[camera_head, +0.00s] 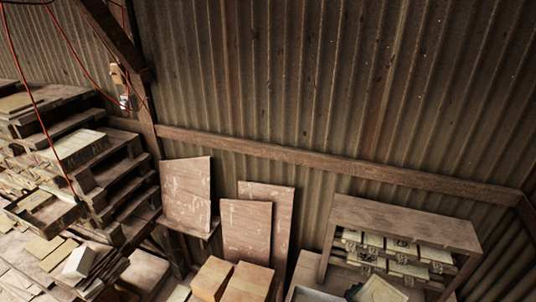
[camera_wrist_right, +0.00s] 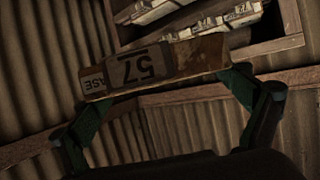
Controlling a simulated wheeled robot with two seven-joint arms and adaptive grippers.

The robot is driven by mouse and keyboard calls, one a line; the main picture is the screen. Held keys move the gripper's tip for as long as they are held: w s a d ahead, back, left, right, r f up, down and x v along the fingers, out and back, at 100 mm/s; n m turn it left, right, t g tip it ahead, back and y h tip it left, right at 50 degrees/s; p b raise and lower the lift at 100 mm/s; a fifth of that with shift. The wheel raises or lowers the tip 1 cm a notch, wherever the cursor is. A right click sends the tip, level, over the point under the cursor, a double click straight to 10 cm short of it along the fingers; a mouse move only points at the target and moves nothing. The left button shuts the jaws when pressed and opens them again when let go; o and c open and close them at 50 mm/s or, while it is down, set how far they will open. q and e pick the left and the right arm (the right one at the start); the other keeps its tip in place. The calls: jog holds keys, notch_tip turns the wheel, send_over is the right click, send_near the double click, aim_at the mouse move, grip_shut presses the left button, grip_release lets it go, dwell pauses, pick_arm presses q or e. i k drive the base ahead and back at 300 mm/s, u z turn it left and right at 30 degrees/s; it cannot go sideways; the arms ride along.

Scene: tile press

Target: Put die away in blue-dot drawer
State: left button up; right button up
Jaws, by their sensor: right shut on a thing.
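My right gripper (camera_wrist_right: 166,92) is shut on a brown, worn block, which I take to be the die (camera_wrist_right: 150,66). Its face shows an upside-down "57" and part of a word, and one finger presses each end. It is tilted and held in the air. A wooden cabinet (camera_head: 405,222) with several pale-fronted drawers (camera_head: 408,269) stands at the lower right in the head view. Part of it shows behind the die in the right wrist view (camera_wrist_right: 278,47). I cannot make out a blue dot. My left gripper is not in view.
Wooden boxes (camera_head: 247,284) stand at the bottom middle, with boards (camera_head: 246,230) leaning on the wall behind. Stacked shelves with trays and loose tiles (camera_head: 75,145) fill the left. Red cables (camera_head: 35,105) hang there. A corrugated wall with a wooden rail (camera_head: 300,155) closes the back.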

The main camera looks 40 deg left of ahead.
aim_at(49, 221)
jog(key=z, duration=1.7)
jog(key=k, duration=2.65)
jog(key=z, duration=0.8)
jog(key=k, duration=1.15)
jog(key=z, duration=1.25)
jog(key=k, duration=0.45)
jog(key=u, duration=0.4)
